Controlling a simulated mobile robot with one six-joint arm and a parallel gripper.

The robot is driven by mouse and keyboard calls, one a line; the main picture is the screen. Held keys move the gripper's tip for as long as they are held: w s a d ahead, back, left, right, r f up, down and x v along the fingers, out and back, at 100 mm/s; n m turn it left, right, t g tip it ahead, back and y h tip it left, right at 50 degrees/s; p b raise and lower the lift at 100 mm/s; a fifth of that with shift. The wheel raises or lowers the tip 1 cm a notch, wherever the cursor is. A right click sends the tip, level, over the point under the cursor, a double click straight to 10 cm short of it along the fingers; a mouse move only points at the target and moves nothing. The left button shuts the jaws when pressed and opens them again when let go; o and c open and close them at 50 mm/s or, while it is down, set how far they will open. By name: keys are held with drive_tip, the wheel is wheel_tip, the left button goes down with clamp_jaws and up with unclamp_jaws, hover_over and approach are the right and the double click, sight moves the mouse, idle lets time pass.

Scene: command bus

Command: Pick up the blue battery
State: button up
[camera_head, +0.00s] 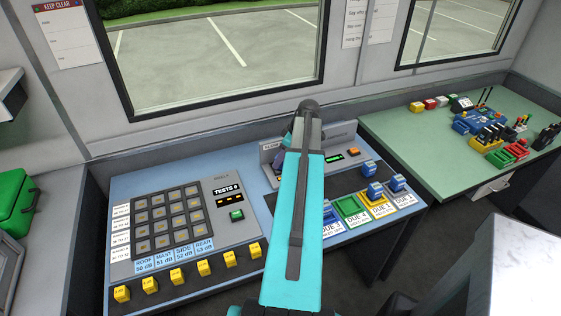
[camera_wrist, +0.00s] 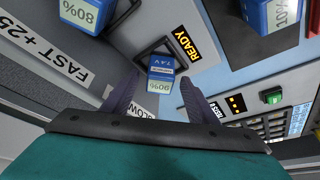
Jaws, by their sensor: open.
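A blue battery (camera_wrist: 161,64) with a white label reading 80% stands in a dark-framed slot in the wrist view, beside a READY display. My gripper (camera_wrist: 160,80) is open, with one purple finger to each side of this battery. I cannot tell whether the fingers touch it. In the head view my arm hides this battery and most of the gripper. Other blue batteries show: one at the upper left (camera_wrist: 85,12) and one at the upper right (camera_wrist: 272,14) of the wrist view. In the head view, blue batteries (camera_head: 375,190) stand at the right of the blue desk.
A grey console (camera_head: 345,146) stands behind my arm. A green table (camera_head: 400,130) with coloured parts is at the right.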

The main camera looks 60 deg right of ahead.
drive_tip(key=shift+w+f, duration=0.25)
drive_tip(key=shift+f, duration=0.35)
drive_tip(key=c, duration=1.2)
drive_tip(key=shift+r, duration=0.2)
drive_tip(key=shift+c, duration=0.2)
drive_tip(key=shift+r+b, duration=0.75)
drive_tip(key=shift+r, duration=0.7)
drive_tip(key=s+r+b, duration=0.1)
drive_tip(key=s+b, duration=0.3)
drive_tip(key=s, duration=1.2)
drive_tip(key=shift+a+r, duration=0.15)
drive_tip(key=shift+r, duration=0.25)
